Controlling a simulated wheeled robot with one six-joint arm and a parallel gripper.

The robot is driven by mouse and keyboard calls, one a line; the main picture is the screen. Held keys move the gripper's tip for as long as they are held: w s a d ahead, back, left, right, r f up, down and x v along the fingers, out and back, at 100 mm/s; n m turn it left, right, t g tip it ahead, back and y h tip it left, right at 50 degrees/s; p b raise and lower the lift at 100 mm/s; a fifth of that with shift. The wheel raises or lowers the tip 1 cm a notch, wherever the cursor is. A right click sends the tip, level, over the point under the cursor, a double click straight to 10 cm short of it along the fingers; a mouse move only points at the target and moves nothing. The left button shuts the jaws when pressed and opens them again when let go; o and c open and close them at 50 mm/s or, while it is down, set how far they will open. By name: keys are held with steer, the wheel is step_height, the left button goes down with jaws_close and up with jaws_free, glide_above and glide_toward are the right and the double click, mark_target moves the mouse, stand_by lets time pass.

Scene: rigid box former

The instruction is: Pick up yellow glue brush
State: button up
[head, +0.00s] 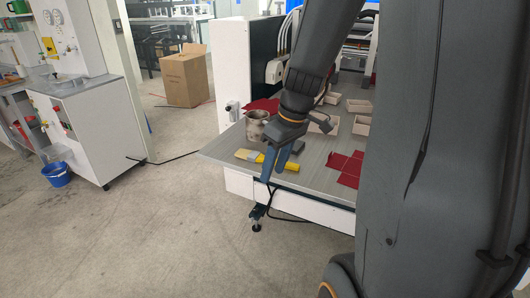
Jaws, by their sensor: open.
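The yellow glue brush (248,156) lies on the grey tabletop (222,152) near its front left edge. Yellow shows on both sides of my gripper's fingers, and the middle part is hidden behind them. My gripper (272,175) is open and points down in front of the brush in the head view. I cannot tell whether the fingers are around the brush or only in front of it, or whether they touch it.
A stained metal pot (256,125) stands just behind the brush. Red cut sheets (346,167) and several pale box trays (360,106) are farther right. Open floor lies left of the table.

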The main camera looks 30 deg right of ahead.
steer(key=w+d+r+n, duration=0.1)
steer(key=d, duration=0.1)
steer(key=w+d+r+n+t+p, duration=0.1)
steer(key=w+d+r, duration=0.1)
steer(key=d, duration=0.1)
steer(key=w+d+r+n+p, duration=0.1)
steer(key=d+r, duration=0.1)
steer(key=shift+w+d+t+y, duration=0.15)
steer(key=shift+d+t+y, duration=0.15)
steer(key=shift+t, duration=0.1)
steer(key=p+x, duration=0.2)
steer(key=x, duration=0.4)
steer(key=shift+w+f+p, duration=0.15)
steer(key=shift+f+p, duration=0.05)
steer(key=shift+p, duration=0.1)
steer(key=shift+w+a+f, duration=0.1)
steer(key=shift+w+f, duration=0.1)
steer(key=shift+f, duration=0.35)
steer(key=shift+f, duration=0.1)
jaws_close()
